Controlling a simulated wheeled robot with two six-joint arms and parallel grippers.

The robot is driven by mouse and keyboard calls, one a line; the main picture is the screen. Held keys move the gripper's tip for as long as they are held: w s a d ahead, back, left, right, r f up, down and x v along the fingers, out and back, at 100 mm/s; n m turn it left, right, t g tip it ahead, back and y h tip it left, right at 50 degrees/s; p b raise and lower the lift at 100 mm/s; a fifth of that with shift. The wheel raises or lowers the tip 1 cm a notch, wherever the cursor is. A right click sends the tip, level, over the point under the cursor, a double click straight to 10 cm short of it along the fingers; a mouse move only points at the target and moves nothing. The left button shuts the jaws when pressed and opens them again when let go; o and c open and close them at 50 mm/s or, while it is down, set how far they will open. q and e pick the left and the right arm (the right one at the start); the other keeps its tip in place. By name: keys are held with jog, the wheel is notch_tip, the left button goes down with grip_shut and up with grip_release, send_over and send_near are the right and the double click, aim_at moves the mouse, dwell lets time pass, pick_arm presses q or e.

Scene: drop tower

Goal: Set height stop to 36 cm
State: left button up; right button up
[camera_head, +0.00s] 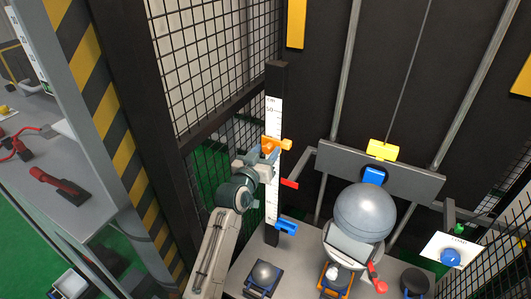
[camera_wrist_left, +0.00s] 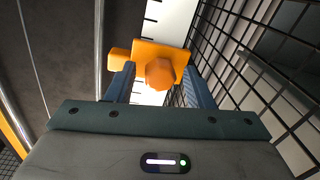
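The orange height stop (camera_head: 283,144) sits on the white cm scale (camera_head: 273,190) of a dark upright post, below the 50 mark. Its exact reading is too small to tell. In the left wrist view the stop's faceted orange knob (camera_wrist_left: 160,74) faces the camera. My left gripper (camera_head: 262,157) is at the stop, its fingers on either side of the knob. The fingers also show in the left wrist view (camera_wrist_left: 160,88), open, with gaps between them and the knob. My right gripper is not in view.
A red pointer (camera_head: 290,183) and a blue clamp (camera_head: 286,228) are by the post. A large grey ball (camera_head: 365,212) stands right of it under a grey crossbar (camera_head: 420,182) with a yellow block (camera_head: 382,150). Wire mesh (camera_head: 212,60) closes the left side.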

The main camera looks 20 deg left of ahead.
pick_arm(q)
jog(key=shift+s+f, duration=0.1)
jog(key=shift+s, duration=0.3)
jog(key=s+a+b, duration=0.1)
jog(key=s+b, duration=0.2)
jog(key=s, duration=0.7)
jog(key=shift+a+b, duration=0.2)
jog(key=shift+b, duration=0.15)
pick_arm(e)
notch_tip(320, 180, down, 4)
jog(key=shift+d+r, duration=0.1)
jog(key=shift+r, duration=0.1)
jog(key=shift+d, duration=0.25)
